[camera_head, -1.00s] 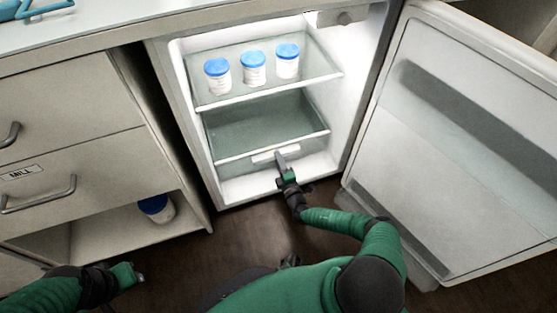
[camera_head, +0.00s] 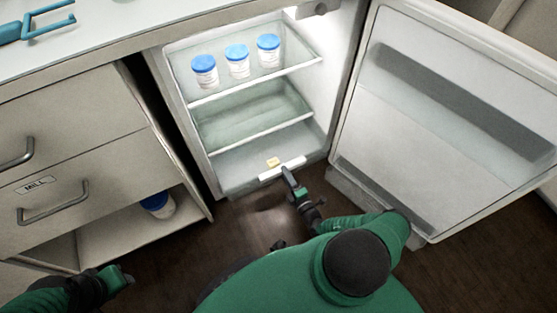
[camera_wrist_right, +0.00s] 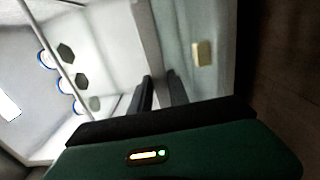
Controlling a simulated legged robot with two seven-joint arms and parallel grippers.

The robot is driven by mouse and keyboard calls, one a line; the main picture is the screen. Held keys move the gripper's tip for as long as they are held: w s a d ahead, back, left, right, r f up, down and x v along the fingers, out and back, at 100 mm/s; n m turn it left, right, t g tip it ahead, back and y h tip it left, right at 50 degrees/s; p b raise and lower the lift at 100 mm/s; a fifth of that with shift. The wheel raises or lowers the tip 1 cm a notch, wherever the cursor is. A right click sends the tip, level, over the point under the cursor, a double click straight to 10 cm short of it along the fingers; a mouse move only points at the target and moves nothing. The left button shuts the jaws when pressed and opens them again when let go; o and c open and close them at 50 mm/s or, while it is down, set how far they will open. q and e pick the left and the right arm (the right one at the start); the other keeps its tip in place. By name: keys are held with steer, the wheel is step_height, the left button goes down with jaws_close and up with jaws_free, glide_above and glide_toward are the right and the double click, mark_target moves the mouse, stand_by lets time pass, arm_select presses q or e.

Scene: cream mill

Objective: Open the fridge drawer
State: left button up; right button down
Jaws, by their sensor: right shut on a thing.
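The fridge drawer (camera_head: 240,164) is the clear bin at the bottom of the open fridge. It is pulled partly out, with its white handle bar (camera_head: 270,173) along the front edge. A small yellow block (camera_head: 273,161) lies inside it and also shows in the wrist view (camera_wrist_right: 202,53). My right gripper (camera_head: 287,172) is shut on the handle; its dark fingers (camera_wrist_right: 162,90) lie on either side of the pale handle in the wrist view. My left gripper (camera_head: 128,277) is away at lower left, and its jaws are too small to read.
The fridge door (camera_head: 440,120) stands wide open at right. Three blue-lidded jars (camera_head: 237,62) stand on the upper shelf. A cabinet (camera_head: 70,150) with drawers stands at left, with a blue-lidded tub (camera_head: 158,206) in its lower opening. Dark floor lies in front.

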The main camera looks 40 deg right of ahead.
steer(key=v, duration=0.4)
steer(key=shift+a+f+p, duration=0.1)
steer(key=shift+f+p, duration=0.2)
steer(key=c, duration=1.3)
jaws_free()
steer(key=p+v, duration=0.3)
steer(key=v, duration=1.3)
steer(key=shift+s+a+p, duration=0.15)
steer(key=shift+s+p, duration=0.2)
